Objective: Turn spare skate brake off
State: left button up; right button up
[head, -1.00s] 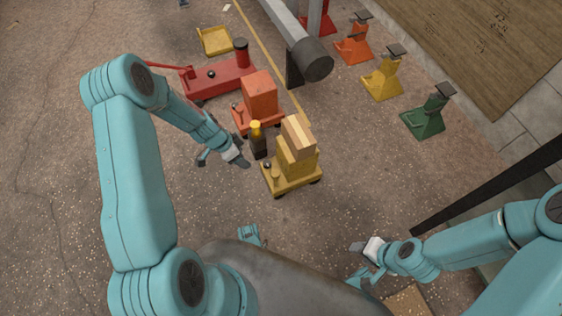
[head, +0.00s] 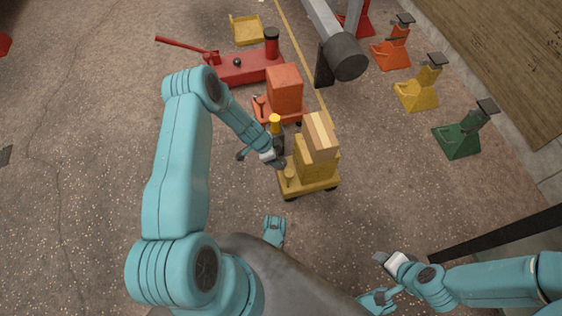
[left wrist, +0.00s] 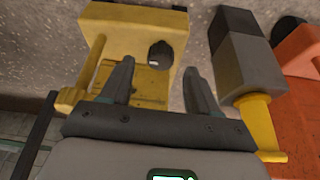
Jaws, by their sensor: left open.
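A yellow skate (head: 322,185) stands on the floor right of my left gripper, carrying a yellow block and a pale wooden block (head: 320,135). A short yellow post (head: 289,178) rises at its near left corner. In the left wrist view the yellow skate (left wrist: 125,30) has a black knob (left wrist: 160,53) facing me, just beyond and between my open fingers; they look apart from it. My left gripper (head: 279,164) is open and empty beside the skate, covering the knob in the head view. It also shows in the wrist view (left wrist: 157,80). My right gripper (head: 381,259) hangs away at lower right, its opening unclear.
An orange skate (head: 279,106) and a red jack (head: 245,68) stand behind. Several coloured stands, including a green one (head: 458,138), line the right.

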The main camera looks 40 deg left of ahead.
pick_arm(q)
jog(key=shift+b+x, duration=0.35)
jog(key=shift+x, duration=1.2)
jog(key=shift+w, duration=0.1)
jog(key=c, duration=1)
jog(key=shift+c, duration=0.2)
jog(key=m, duration=0.2)
jog(key=m+g+h, duration=0.1)
jog(key=m, duration=0.2)
jog(key=shift+w+g, duration=0.15)
jog(key=shift+g, duration=0.15)
jog(key=m+g, duration=0.2)
jog(key=m, duration=0.3)
jog(key=shift+w+r+m, duration=0.1)
jog(key=shift+m, duration=0.2)
